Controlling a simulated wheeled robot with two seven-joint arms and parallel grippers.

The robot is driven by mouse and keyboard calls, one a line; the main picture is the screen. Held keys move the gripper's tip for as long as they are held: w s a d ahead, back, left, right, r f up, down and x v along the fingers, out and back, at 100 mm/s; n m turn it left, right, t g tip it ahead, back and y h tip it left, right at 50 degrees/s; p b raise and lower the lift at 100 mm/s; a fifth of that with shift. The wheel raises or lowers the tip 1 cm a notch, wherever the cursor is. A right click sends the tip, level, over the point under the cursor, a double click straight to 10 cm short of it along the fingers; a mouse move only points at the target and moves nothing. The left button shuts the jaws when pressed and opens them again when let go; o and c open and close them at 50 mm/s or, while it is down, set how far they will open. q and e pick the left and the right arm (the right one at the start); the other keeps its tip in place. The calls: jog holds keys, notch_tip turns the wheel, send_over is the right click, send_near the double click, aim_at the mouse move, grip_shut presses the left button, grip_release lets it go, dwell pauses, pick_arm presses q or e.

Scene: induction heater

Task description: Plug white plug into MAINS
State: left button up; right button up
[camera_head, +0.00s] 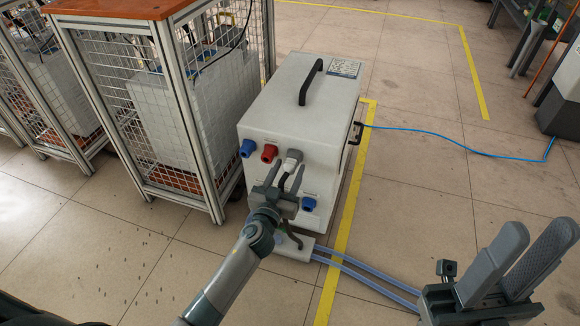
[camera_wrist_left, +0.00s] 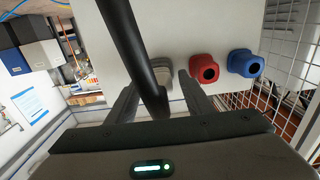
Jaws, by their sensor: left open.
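The white plug (camera_head: 292,157), greyish with a dark cable, is at the upper front of the white heater box (camera_head: 300,95). It also shows partly in the left wrist view (camera_wrist_left: 165,66), behind the black cable (camera_wrist_left: 140,45). My left gripper (camera_head: 285,174) is open in front of the box, with its fingers to either side of the plug and cable. I cannot tell whether they touch it. The plug's front end is hidden, and no MAINS label is readable. My right gripper (camera_head: 540,228) is open and empty at the lower right, away from the box.
A blue connector (camera_head: 248,148) and a red connector (camera_head: 269,153) sit left of the plug, and another blue one (camera_head: 309,204) is lower down. A wire cage (camera_head: 180,100) stands close on the left. A blue cable (camera_head: 440,137) and hoses (camera_head: 370,281) cross the floor.

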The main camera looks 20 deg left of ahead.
aim_at(286, 174)
dwell(0.5)
pick_arm(q)
grip_shut()
jog(key=shift+s, duration=0.15)
jog(key=shift+s+a, duration=0.1)
jog(key=shift+s, duration=2.7)
jog(key=shift+f, duration=0.1)
